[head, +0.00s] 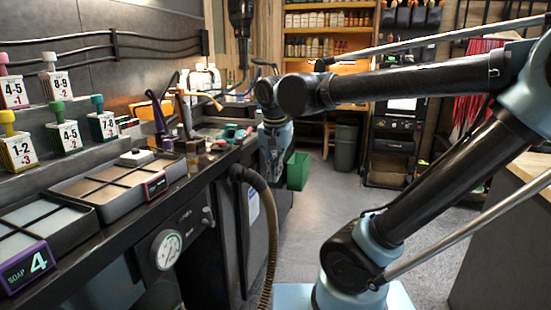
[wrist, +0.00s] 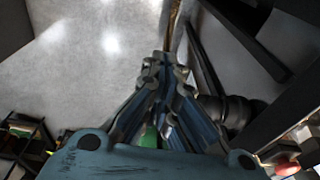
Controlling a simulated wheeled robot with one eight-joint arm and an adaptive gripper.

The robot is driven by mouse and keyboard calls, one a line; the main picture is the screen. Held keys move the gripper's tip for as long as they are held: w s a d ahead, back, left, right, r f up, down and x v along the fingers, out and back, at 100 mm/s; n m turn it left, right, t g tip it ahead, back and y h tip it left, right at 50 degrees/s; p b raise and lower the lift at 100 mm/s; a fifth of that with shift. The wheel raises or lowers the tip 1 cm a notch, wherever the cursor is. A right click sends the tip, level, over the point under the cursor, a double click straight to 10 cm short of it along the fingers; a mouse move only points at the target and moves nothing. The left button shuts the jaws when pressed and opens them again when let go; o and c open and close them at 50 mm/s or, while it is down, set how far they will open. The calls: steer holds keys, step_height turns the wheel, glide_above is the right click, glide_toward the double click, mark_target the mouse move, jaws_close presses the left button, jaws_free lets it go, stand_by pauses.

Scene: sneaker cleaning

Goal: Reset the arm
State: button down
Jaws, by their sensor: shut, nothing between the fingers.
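My arm reaches from the right of the head view across the aisle, with its wrist above the front edge of the workbench (head: 200,165). My gripper (head: 272,178) hangs downward from the wrist, beside the bench front and apart from the tools on top. In the wrist view my gripper (wrist: 166,72) has its fingers together, with nothing seen between them. Its fingertips are small and partly hidden in the head view.
Trays with a soap label (head: 30,268), numbered bottles and brushes line the bench at left. A ribbed hose (head: 268,215) hangs from its front. A green bin (head: 298,171) and a grey bin (head: 346,143) stand on the floor. The middle aisle floor (head: 325,200) is clear.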

steer(key=s+d+f+n, duration=0.1)
steer(key=s+d+f, duration=0.2)
steer(key=d+f, duration=0.5)
steer(key=s+d+f+n, duration=0.2)
steer(key=d+f, duration=0.5)
steer(key=d, duration=0.4)
steer(key=shift+s+d+f+n, duration=0.15)
steer(key=shift+s+f+n, duration=0.2)
steer(key=shift+s, duration=0.25)
